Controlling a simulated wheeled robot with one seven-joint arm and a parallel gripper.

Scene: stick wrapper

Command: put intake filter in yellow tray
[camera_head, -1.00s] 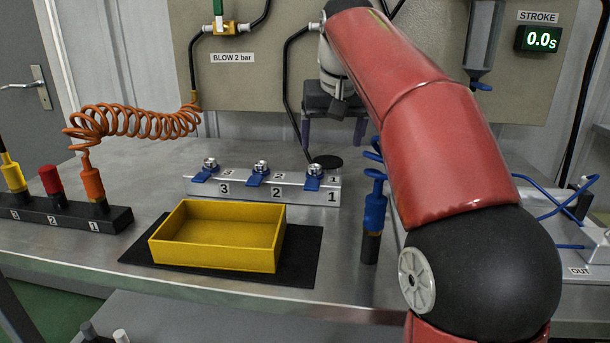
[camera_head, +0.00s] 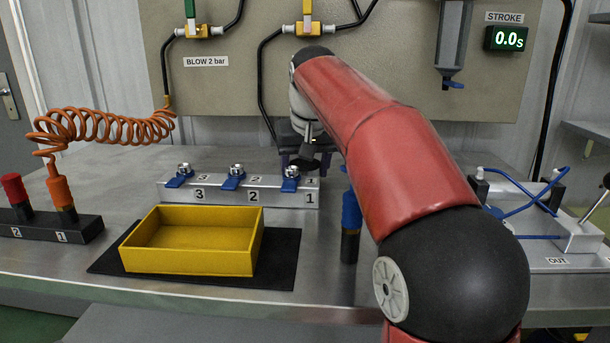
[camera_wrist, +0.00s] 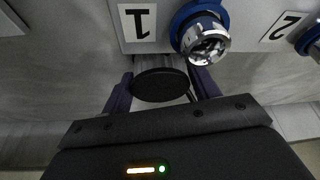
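The yellow tray (camera_head: 210,262) sits empty on a black mat, left of centre in the head view. A round black disc-shaped piece (camera_wrist: 160,86), which looks like the intake filter, shows in the wrist view, close to the valve block's end marked 1. My gripper (camera_wrist: 161,80) has its two dark purple fingers on either side of this disc. The fingers look spread; whether they touch it I cannot tell.
The valve block (camera_head: 225,196) with blue levers stands between my gripper and the tray. A blue-and-black tool (camera_head: 350,225) stands upright right of the mat. An orange coiled hose (camera_head: 100,127) and a black rack (camera_head: 75,230) are at left.

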